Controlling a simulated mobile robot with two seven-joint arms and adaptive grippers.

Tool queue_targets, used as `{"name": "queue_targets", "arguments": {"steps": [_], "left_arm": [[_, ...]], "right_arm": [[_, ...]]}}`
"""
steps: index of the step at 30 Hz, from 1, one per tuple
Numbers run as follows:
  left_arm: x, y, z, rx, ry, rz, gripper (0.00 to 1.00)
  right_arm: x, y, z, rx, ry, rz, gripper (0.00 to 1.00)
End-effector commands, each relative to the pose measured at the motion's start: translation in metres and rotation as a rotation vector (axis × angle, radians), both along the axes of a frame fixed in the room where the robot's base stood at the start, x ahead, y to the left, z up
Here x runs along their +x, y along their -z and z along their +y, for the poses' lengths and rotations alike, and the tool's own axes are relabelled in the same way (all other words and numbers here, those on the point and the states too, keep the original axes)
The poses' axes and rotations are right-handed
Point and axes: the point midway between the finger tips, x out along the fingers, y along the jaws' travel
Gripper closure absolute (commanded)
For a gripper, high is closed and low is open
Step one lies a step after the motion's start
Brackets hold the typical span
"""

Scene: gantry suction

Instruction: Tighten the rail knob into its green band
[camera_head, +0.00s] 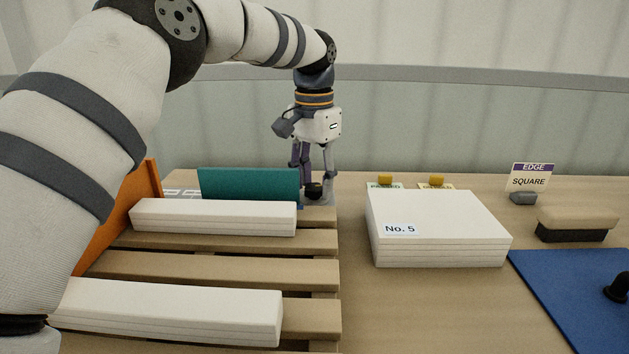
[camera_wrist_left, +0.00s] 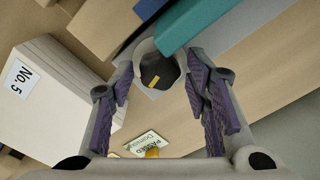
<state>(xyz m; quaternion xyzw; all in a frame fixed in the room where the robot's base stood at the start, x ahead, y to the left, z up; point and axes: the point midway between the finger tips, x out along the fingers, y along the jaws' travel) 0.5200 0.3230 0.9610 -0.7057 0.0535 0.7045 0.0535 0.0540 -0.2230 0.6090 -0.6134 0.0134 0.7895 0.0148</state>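The rail knob (camera_head: 314,190) is small and dark and stands at the back right corner of the slatted rack, by the right end of the teal board (camera_head: 248,184). In the left wrist view the knob (camera_wrist_left: 158,70) has a yellow mark on top and sits in a grey round mount. My left gripper (camera_head: 313,180) points down over it. In the left wrist view the fingers (camera_wrist_left: 165,90) are apart with a clear gap, and the knob shows beyond them, between their tips. I cannot make out a green band. My right gripper is not in view.
White paper stacks (camera_head: 215,217) lie on the slats, with an orange board (camera_head: 125,220) at the left. A stack marked No. 5 (camera_head: 440,225) stands to the right, with yellow-topped items behind it. A brush (camera_head: 577,224) and a blue mat (camera_head: 580,290) are farther right.

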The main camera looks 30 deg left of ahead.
Motion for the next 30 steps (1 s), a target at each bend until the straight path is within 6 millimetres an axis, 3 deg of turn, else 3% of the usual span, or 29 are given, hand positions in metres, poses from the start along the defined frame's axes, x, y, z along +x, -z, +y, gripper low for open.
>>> {"name": "queue_targets", "arguments": {"steps": [1,4,14,30], "left_arm": [[-0.0001,0.0001,0.0,0.0,0.0,0.0,0.75],[-0.0002,0.0003,0.0,0.0,0.0,0.001,0.95],[-0.0005,0.0001,0.0001,0.0,0.042,0.002,0.95],[-0.001,0.0012,0.0001,0.001,0.397,0.006,0.95]], "right_arm": [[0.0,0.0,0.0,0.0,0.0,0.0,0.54],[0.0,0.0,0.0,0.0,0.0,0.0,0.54],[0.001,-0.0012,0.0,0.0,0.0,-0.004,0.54],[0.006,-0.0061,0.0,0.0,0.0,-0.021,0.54]]}}
